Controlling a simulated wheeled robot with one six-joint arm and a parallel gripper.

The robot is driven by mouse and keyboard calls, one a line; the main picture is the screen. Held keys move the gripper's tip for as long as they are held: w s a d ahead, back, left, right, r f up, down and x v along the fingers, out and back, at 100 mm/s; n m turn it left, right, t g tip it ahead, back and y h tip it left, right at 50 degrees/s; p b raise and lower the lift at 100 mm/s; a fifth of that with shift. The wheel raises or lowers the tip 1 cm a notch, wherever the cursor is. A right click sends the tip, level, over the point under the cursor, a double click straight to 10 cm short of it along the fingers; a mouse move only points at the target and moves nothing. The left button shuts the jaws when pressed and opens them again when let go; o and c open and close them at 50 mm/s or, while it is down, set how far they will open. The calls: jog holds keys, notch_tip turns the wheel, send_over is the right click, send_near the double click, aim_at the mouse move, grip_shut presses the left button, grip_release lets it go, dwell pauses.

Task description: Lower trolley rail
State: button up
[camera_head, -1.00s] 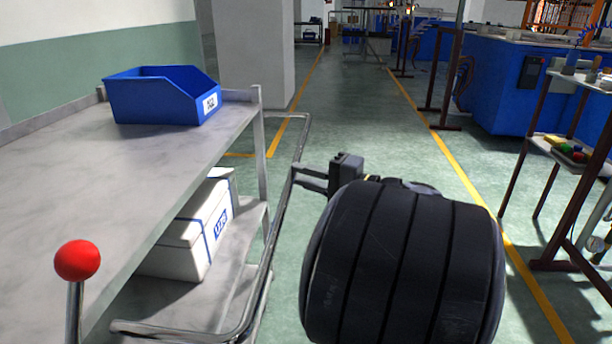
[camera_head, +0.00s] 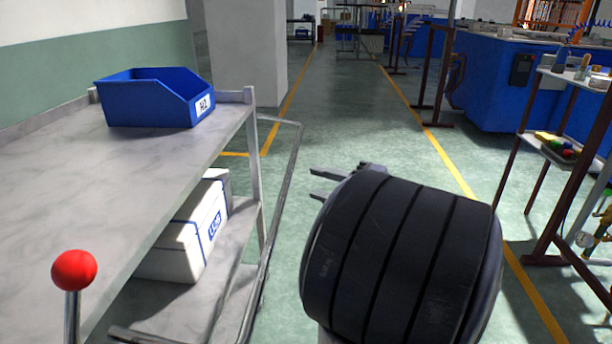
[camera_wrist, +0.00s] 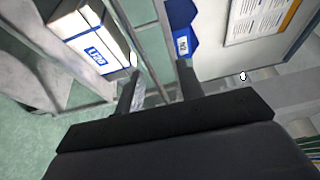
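The dark wrist housing hides part of the gripper. In the wrist view the two fingers of the gripper (camera_wrist: 158,86) are spread, with nothing clearly held between them.
A blue bin (camera_head: 150,100) sits on the upper shelf and a white box (camera_head: 180,245) on the lower one. A red-ball lever (camera_head: 74,270) stands at the near left. A rack (camera_head: 540,160) stands at the right.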

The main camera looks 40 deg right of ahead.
jog(key=shift+p+v, duration=0.4)
jog(key=shift+v, duration=2.35)
